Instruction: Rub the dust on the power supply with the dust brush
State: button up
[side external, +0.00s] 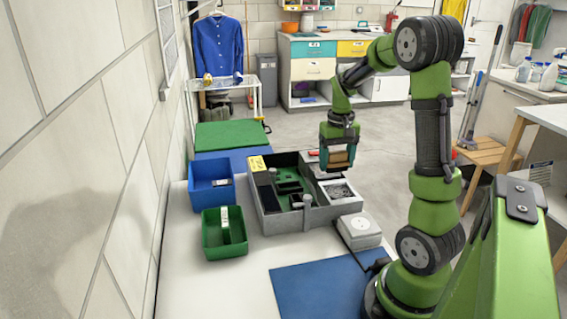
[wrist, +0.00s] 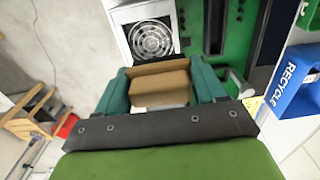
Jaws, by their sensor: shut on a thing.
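The power supply (side external: 340,191) is a pale box with a round fan grille, at the right end of the grey computer case (side external: 290,219). It shows at the top of the wrist view (wrist: 150,38), its fan facing up. My gripper (side external: 338,162) is above it and slightly behind it in the side view. Its teal fingers are shut on a brown block, the dust brush (wrist: 160,85). The brush's underside and bristles are mostly hidden. A gap seems to show between brush and power supply in the side view. No dust can be made out clearly.
A blue bin (side external: 211,198) and a green bin (side external: 211,252) stand left of the case. A white device (side external: 359,232) lies at its front right. A blue mat (side external: 315,291) covers the front of the table. Upright posts rise from the case's front wall.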

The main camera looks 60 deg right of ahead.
aim_at(333, 190)
notch_tip(333, 190, down, 7)
jog(key=shift+r, duration=0.2)
jog(key=shift+s+a+f, duration=0.15)
jog(key=shift+s+a, duration=0.35)
jog(key=shift+a, duration=0.05)
jog(key=shift+c, duration=0.3)
jog(key=shift+s+a, duration=0.8)
jog(key=shift+w+d, duration=1.4)
jog(key=shift+s+r, duration=0.1)
jog(key=shift+r, duration=4)
jog(key=shift+a, duration=0.1)
jog(key=w+a+r+n, duration=0.1)
jog(key=w+a+n, duration=0.3)
jog(key=a, duration=0.8)
jog(key=w+a+r+n, duration=0.2)
jog(key=w+a+n, duration=0.3)
jog(key=a, duration=0.7)
jog(key=shift+w+a+r, duration=0.2)
jog(key=shift+w+a, duration=0.2)
jog(key=shift+w, duration=0.1)
